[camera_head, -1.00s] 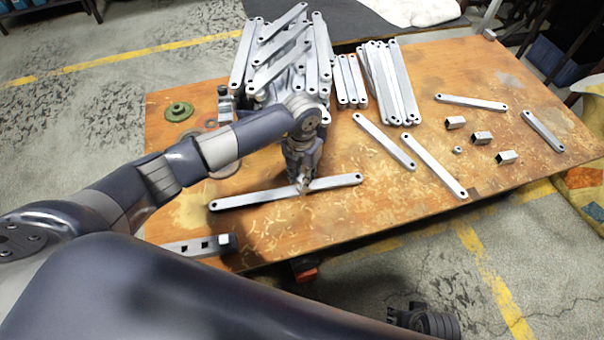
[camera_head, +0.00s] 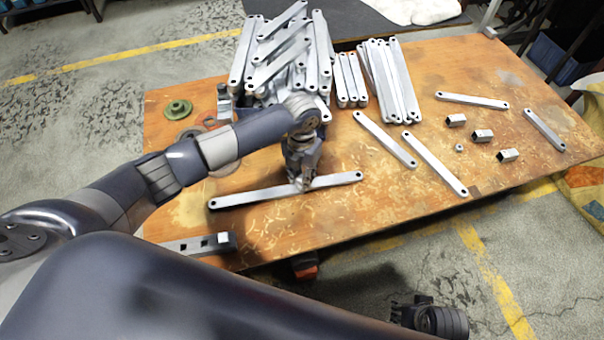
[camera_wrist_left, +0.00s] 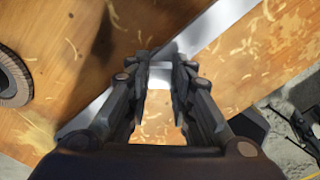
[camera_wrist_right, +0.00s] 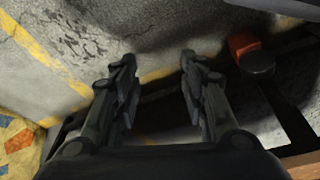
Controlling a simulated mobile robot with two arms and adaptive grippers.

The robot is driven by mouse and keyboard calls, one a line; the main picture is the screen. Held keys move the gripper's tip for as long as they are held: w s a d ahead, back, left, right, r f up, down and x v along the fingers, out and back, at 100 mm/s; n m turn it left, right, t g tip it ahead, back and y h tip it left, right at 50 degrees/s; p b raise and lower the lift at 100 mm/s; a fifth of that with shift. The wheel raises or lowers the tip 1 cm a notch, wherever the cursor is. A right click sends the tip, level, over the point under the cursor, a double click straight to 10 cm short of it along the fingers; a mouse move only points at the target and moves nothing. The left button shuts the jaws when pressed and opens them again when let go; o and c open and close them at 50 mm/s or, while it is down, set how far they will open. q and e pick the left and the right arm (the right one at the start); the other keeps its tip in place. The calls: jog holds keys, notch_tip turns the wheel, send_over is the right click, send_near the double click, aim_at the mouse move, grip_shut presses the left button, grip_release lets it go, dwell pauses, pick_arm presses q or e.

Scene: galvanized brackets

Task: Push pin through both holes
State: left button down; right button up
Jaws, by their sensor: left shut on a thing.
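A long galvanized bar (camera_head: 250,196) with a hole at each end lies near the front left of the wooden table. My left gripper (camera_head: 303,184) points down at its middle and is shut on it. In the left wrist view the bar (camera_wrist_left: 215,28) runs diagonally, with part of it between the fingers (camera_wrist_left: 160,78). My right gripper (camera_head: 425,312) hangs low, off the front of the table. In the right wrist view its fingers (camera_wrist_right: 158,85) are apart, with nothing between them. I cannot make out a pin.
Stacked bars (camera_head: 285,55) stand at the table's back, with upright bars (camera_head: 390,80) beside them. Loose bars (camera_head: 435,165), short square tubes (camera_head: 482,136) and a small nut (camera_head: 459,148) lie at right. A green round part (camera_head: 177,110) sits at back left.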

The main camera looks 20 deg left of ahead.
pick_arm(q)
jog(key=shift+f, duration=0.15)
pick_arm(e)
jog(key=shift+r, duration=0.3)
pick_arm(q)
jog(key=shift+f, duration=0.2)
pick_arm(e)
jog(key=shift+s+r, duration=0.15)
jog(key=shift+r, duration=0.3)
jog(key=shift+r, duration=0.1)
pick_arm(q)
jog(key=shift+f+b, duration=0.15)
jog(key=shift+b, duration=0.2)
pick_arm(e)
jog(key=shift+w+r, duration=0.2)
jog(key=shift+r, duration=0.25)
jog(key=shift+w+r, duration=0.1)
jog(key=shift+r, duration=0.1)
pick_arm(q)
jog(key=c, duration=1.3)
grip_release()
pick_arm(e)
jog(key=shift+f, duration=0.25)
jog(key=shift+d, duration=0.1)
